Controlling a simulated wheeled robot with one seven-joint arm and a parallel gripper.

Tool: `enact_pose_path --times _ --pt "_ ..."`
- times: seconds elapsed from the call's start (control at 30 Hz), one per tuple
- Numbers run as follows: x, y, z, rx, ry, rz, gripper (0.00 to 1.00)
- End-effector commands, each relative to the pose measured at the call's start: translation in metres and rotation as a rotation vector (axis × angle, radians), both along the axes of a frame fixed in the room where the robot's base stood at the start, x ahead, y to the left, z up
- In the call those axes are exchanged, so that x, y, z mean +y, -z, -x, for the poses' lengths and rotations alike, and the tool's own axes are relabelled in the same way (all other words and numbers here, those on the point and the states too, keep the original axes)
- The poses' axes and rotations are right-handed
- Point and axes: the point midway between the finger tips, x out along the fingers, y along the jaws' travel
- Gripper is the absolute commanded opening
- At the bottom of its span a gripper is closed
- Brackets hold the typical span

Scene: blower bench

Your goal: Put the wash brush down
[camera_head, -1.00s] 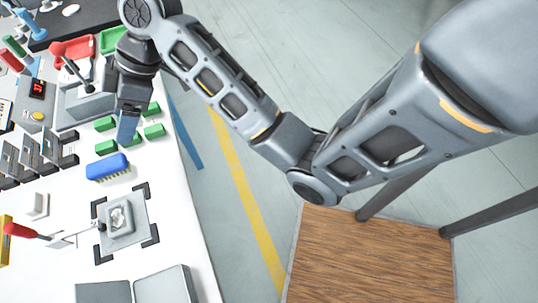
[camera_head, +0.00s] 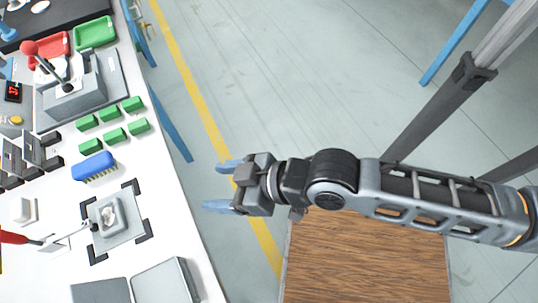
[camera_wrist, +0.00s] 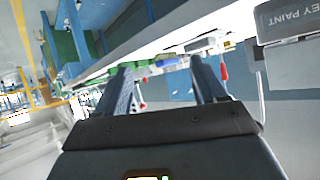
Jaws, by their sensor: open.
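The wash brush (camera_head: 94,166) has a blue back and pale bristles. It lies bristles down on the white bench (camera_head: 180,243), between the green blocks and a grey plate, with nothing holding it. My gripper (camera_head: 216,187) is open and empty, with its two blue fingers spread and pointing left. It is over the floor, just off the bench's right edge and clear of the brush.
Several green blocks (camera_head: 113,135) sit behind the brush. A grey plate (camera_head: 115,220) with a pale part lies between black corner brackets in front of it. A grey lever box (camera_head: 78,95) with a red knob stands further back. A wooden surface (camera_head: 365,260) is below my arm.

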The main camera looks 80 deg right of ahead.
Motion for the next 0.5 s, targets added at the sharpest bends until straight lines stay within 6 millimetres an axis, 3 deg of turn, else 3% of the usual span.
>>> enact_pose_path --times 0.03,0.2,0.33,0.5 --pt "-0.001 -0.007 0.022 -0.017 0.006 0.013 0.71" --pt "-0.011 -0.047 0.073 -0.127 0.011 0.062 0.71" --pt "-0.014 -0.077 0.099 -0.199 -0.012 0.083 0.71" --pt "-0.016 -0.100 0.114 -0.253 -0.036 0.094 0.71"
